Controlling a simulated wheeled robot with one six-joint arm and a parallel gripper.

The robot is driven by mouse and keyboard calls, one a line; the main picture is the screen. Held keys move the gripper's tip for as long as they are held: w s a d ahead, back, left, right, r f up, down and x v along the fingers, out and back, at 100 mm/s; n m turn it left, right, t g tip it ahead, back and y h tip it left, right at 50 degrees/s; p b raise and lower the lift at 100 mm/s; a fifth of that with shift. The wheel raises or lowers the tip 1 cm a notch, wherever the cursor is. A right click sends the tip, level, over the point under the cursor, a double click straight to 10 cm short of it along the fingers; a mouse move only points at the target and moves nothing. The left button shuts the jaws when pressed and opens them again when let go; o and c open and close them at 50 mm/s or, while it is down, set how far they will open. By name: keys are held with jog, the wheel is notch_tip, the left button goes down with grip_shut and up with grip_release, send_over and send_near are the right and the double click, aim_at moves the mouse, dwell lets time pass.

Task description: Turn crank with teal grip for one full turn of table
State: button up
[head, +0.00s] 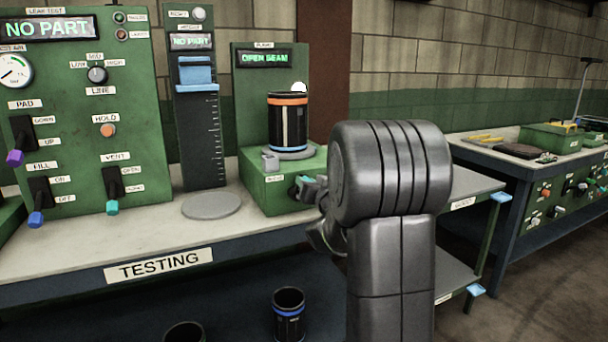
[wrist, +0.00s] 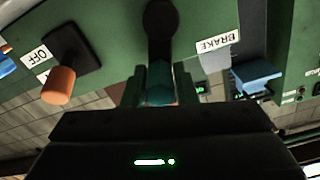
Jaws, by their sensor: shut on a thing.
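The teal grip (wrist: 160,92) of the crank sits between the fingers of my gripper (wrist: 160,88) in the wrist view, and the jaws are shut on it. The dark crank arm (wrist: 160,30) runs up from the grip. In the head view the teal grip (head: 303,181) shows at the right side of a green box, with my gripper (head: 312,188) at it, partly hidden by my arm. On the box is a round table (head: 290,153) carrying a black sleeve (head: 288,124) with an orange band at the top and thin pale upright lines.
Behind the box a panel display (head: 264,58) reads OPEN SEAM. Sleeves (head: 288,315) stand below the bench.

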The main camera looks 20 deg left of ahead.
notch_tip(320, 180, down, 6)
jog(key=w+d+m+p, duration=0.2)
jog(key=m+p, duration=0.4)
jog(key=m, duration=0.8)
jog(key=shift+w+d+m, duration=0.15)
jog(key=shift+w+m, duration=0.05)
jog(key=shift+m, duration=0.2)
jog(key=m, duration=0.1)
jog(key=f+m, duration=0.1)
jog(key=m, duration=0.1)
jog(key=shift+s+f, duration=0.1)
jog(key=shift+s, duration=0.1)
jog(key=shift+s+a+f+m, duration=0.1)
jog(key=shift+a+f+m, duration=0.1)
jog(key=shift+m, duration=0.35)
jog(key=shift+s+a+f+m, duration=0.1)
jog(key=shift+f+m, duration=0.1)
jog(key=shift+m, duration=0.35)
jog(key=o, duration=1)
jog(key=shift+a+r, duration=0.1)
